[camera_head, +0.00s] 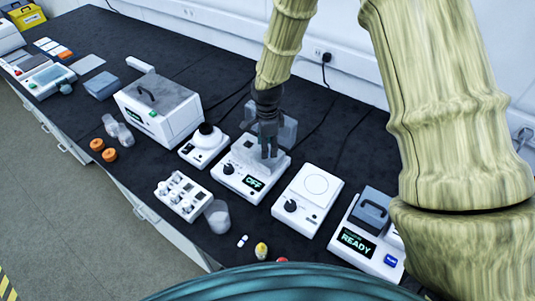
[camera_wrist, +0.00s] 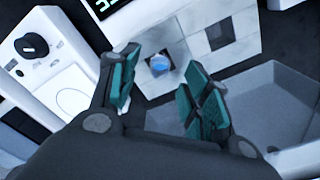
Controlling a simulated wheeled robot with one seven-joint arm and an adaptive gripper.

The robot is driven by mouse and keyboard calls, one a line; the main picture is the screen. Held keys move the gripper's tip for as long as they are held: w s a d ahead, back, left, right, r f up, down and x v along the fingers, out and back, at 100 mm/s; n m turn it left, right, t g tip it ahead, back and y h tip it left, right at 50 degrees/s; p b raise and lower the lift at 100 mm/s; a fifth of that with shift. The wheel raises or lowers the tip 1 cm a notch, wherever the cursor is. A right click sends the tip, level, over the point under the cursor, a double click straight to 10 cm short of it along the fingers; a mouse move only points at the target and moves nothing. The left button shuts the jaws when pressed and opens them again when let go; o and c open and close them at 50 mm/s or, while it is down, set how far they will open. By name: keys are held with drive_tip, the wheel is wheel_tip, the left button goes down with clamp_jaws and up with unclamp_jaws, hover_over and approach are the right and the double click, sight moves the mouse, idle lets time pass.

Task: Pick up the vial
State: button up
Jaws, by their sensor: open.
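A small vial with a blue round top (camera_wrist: 158,64) stands in a hole of the pale block (camera_wrist: 180,42) on a white device, seen from above in the wrist view. My gripper (camera_wrist: 164,60) is open, with teal-padded fingers on either side of the blue top. The top is visible between the fingertips with gaps to both; the height between them is hard to tell. In the head view my gripper (camera_head: 268,152) points down over the white device with the OFF display (camera_head: 240,180). The vial is hidden there.
A white stirrer-like device (camera_head: 307,196) is right of the OFF device, and a READY device (camera_head: 362,242) beyond it. A grey translucent bin (camera_wrist: 258,105) is close to my right finger. A clear beaker (camera_head: 217,216) and small capped items (camera_head: 261,250) are near the front edge.

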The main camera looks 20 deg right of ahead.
drive_tip(key=shift+f, duration=1.1)
drive_tip(key=shift+c, duration=0.5)
clamp_jaws()
